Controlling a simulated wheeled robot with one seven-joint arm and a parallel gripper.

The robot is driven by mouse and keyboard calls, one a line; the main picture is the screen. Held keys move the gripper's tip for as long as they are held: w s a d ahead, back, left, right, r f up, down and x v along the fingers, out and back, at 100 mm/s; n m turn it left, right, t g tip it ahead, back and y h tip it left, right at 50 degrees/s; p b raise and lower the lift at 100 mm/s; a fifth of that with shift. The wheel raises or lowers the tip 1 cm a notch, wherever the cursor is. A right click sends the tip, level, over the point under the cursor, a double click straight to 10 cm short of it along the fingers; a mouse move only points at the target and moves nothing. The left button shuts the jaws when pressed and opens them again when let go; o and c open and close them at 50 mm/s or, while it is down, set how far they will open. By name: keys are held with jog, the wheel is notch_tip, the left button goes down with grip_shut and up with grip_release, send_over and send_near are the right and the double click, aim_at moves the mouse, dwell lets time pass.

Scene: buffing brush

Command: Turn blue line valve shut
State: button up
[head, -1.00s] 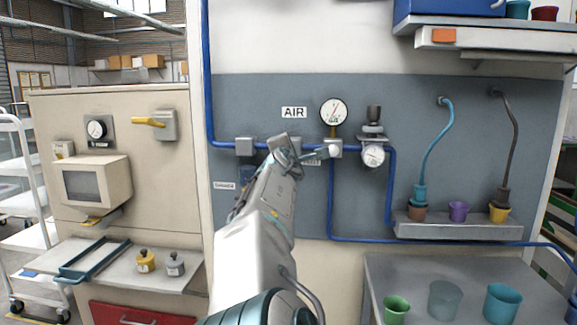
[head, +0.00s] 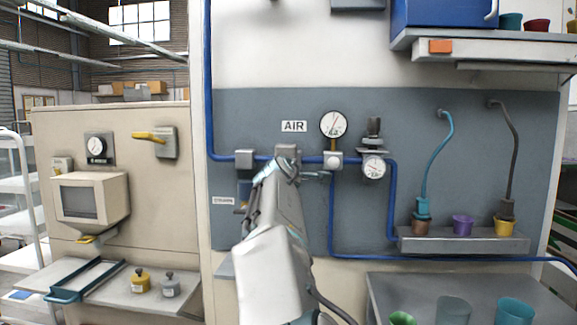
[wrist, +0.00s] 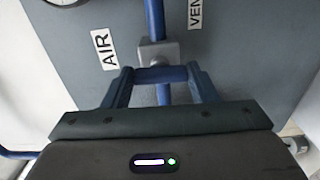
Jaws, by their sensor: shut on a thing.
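The blue line (head: 225,157) runs across the grey panel under the AIR label. A grey valve block (head: 287,150) sits on it, partly behind my gripper (head: 284,168). In the wrist view the valve block (wrist: 158,53) has a blue handle (wrist: 160,75) in front of it. The handle lies crosswise to the pipe in that view. The fingers of my gripper (wrist: 160,71) stand at either end of the handle and are shut on it. In the head view, my arm hides the handle.
A round gauge (head: 333,124) and a regulator (head: 373,160) are close on the right. Another grey block (head: 244,159) is on the left. A ledge with pots (head: 460,244) juts out lower right. The AIR label (wrist: 103,49) is beside the valve.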

jog(key=o, duration=1)
jog(key=shift+s+a+b, duration=0.15)
jog(key=shift+s+b, duration=1.7)
jog(key=shift+s, duration=1.6)
jog(key=shift+s+a+b, duration=0.1)
jog(key=shift+s+b, duration=1.75)
jog(key=shift+s, duration=1.6)
